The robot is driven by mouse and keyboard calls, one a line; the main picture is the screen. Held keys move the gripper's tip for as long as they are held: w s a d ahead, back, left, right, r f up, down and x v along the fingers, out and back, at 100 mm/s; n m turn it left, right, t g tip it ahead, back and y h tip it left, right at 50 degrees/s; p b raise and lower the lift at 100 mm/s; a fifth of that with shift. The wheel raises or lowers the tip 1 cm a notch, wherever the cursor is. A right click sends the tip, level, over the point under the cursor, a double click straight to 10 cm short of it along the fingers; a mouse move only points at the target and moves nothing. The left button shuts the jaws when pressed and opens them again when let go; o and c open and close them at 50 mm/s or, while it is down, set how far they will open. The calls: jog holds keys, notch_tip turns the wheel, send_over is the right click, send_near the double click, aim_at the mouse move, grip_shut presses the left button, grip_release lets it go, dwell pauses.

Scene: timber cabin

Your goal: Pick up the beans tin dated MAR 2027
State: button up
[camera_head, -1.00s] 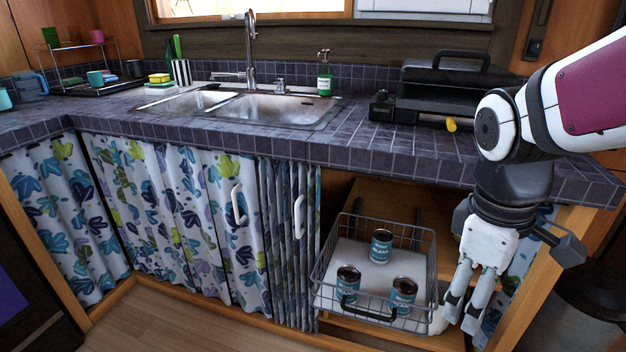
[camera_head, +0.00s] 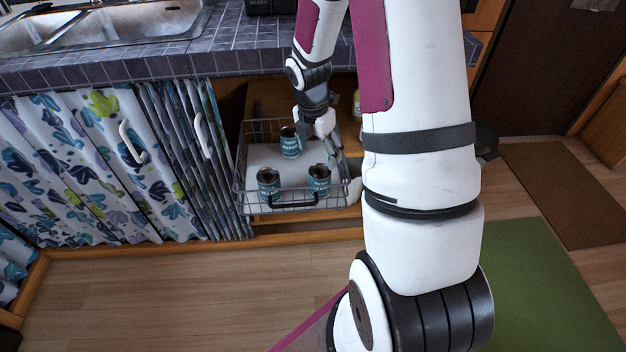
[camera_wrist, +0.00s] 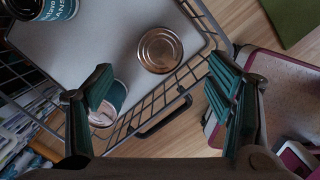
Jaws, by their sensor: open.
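Three tins with dark teal labels and metal tops stand in a pull-out wire basket (camera_head: 247,160): one at the back (camera_head: 290,143), one front left (camera_head: 268,184), one front right (camera_head: 319,181). No date is readable, so I cannot tell which is MAR 2027. My gripper (camera_head: 324,130) is beside the back tin, at its right. In the wrist view my gripper (camera_wrist: 160,112) is open, with nothing between its fingers. One tin (camera_wrist: 159,50) shows its round top beyond the fingers, another (camera_wrist: 113,98) is partly hidden by the left finger, and a third (camera_wrist: 50,10) is cut off at top left.
The stone-tiled counter (camera_head: 160,65) overhangs the basket's cupboard. The basket's wire rim and black handle (camera_head: 292,200) are close to the tins. Patterned curtains (camera_head: 80,165) hang at the left. The wooden floor (camera_head: 170,300) in front is clear.

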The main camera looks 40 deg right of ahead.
aim_at(320, 170)
jog(key=f, duration=0.2)
jog(key=f+b, duration=0.1)
jog(key=f, duration=0.1)
jog(key=d+f+b, duration=0.1)
jog(key=f, duration=0.2)
jog(key=shift+w, duration=0.15)
jog(key=shift+d+f+b, duration=0.15)
jog(key=shift+f+b, duration=0.6)
jog(key=shift+f, duration=0.6)
jog(key=shift+d+f+b, duration=0.1)
jog(key=shift+f+b, duration=0.6)
jog(key=shift+f, duration=0.6)
jog(key=shift+r, duration=0.1)
jog(key=c, duration=1.6)
